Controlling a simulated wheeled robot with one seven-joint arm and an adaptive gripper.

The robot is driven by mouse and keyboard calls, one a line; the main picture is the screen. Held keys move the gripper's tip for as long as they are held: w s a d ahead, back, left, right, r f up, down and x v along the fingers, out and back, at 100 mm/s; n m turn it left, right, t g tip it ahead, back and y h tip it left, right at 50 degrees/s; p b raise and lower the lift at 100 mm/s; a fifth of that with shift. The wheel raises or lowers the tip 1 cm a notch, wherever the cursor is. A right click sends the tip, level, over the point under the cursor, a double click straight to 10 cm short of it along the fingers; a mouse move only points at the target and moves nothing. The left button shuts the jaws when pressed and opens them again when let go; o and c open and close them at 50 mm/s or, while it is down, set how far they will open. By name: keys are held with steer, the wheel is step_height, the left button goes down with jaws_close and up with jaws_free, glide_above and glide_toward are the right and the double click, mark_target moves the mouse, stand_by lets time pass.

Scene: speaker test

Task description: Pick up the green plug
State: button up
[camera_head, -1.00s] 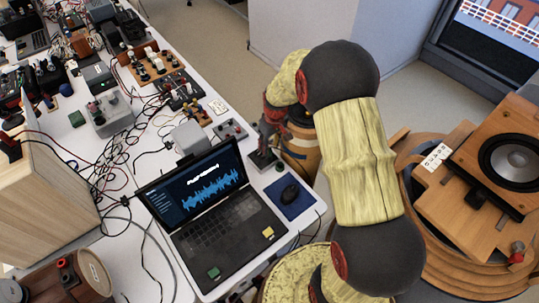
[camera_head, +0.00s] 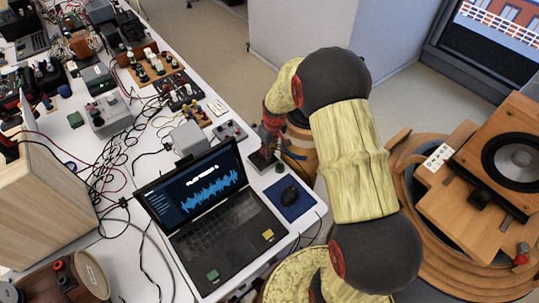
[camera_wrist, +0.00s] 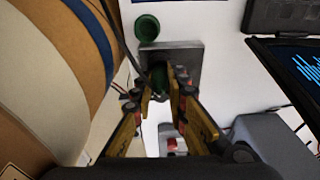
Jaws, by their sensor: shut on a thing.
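The plug is mostly hidden between the fingertips. It is in front of a grey metal block (camera_wrist: 186,58) on the white table; I cannot tell if they touch. A dark cable runs beside the fingers. In the head view my gripper (camera_head: 268,143) is low at the table's right edge, over the grey block (camera_head: 262,160), and the plug cannot be made out there.
A green round piece (camera_wrist: 147,27) lies beyond the block. A large wooden drum (camera_wrist: 45,75) is close on the wrist view's left.

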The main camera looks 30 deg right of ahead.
jaws_close()
steer(key=shift+r, duration=0.1)
steer(key=shift+r, duration=0.55)
step_height(320, 180, up, 2)
steer(key=shift+r+p, duration=0.2)
steer(key=shift+p, duration=0.3)
steer(key=s+a+r+p, duration=0.3)
steer(key=s+r, duration=0.6)
steer(key=s, duration=0.4)
steer(key=shift+s+r, duration=0.15)
steer(key=shift+s, duration=0.2)
